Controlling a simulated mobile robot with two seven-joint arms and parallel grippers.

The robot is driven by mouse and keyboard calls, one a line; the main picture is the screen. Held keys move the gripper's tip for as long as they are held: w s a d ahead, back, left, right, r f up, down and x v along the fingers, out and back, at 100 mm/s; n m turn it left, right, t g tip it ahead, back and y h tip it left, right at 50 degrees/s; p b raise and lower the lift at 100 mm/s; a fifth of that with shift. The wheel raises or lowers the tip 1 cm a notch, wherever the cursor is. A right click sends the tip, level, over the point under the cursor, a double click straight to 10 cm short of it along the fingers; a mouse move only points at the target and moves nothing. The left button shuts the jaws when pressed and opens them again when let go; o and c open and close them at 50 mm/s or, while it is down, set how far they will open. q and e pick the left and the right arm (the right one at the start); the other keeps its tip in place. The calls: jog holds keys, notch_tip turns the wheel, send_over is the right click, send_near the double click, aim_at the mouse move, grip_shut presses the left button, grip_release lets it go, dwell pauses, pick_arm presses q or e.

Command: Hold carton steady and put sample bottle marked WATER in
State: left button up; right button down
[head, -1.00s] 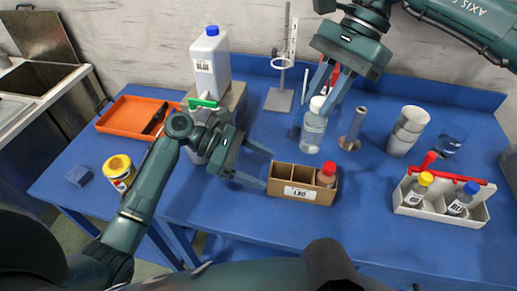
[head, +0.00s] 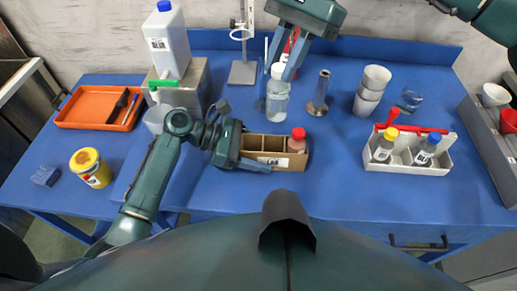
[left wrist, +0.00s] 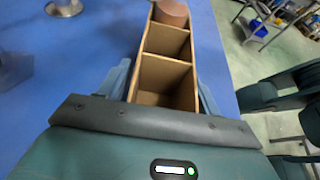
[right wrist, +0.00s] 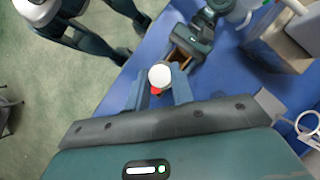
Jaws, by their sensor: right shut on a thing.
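The brown carton (head: 291,162) stands on the blue table with its compartments in a row. A red-capped bottle (head: 298,140) is in its right compartment; the other two look empty. My left gripper (head: 255,150) is at the carton's left end with its fingers open along the two long sides. The left wrist view shows the carton (left wrist: 166,77) between the fingers; contact is unclear. My right gripper (head: 279,72) is shut on a clear, white-capped bottle (head: 277,102), upright behind the carton. Its label cannot be read. Its white cap (right wrist: 160,76) shows in the right wrist view.
A metal cylinder on a base (head: 318,95) and stacked cups (head: 369,90) stand to the right of the held bottle. A grey caddy (head: 410,160) with two bottles is farther right. An orange tray (head: 75,108) and a yellow jar (head: 90,167) are left.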

pick_arm(q)
jog(key=c, duration=0.8)
pick_arm(e)
notch_tip(320, 180, down, 4)
jog(key=m+t+y, duration=0.1)
jog(key=m, duration=0.1)
jog(key=shift+s+d+f+m, duration=0.1)
jog(key=shift+m, duration=0.3)
notch_tip(320, 180, down, 11)
dwell(0.4)
jog(key=c, duration=1.1)
grip_release()
jog(key=shift+r, duration=0.2)
jog(key=v, duration=1.2)
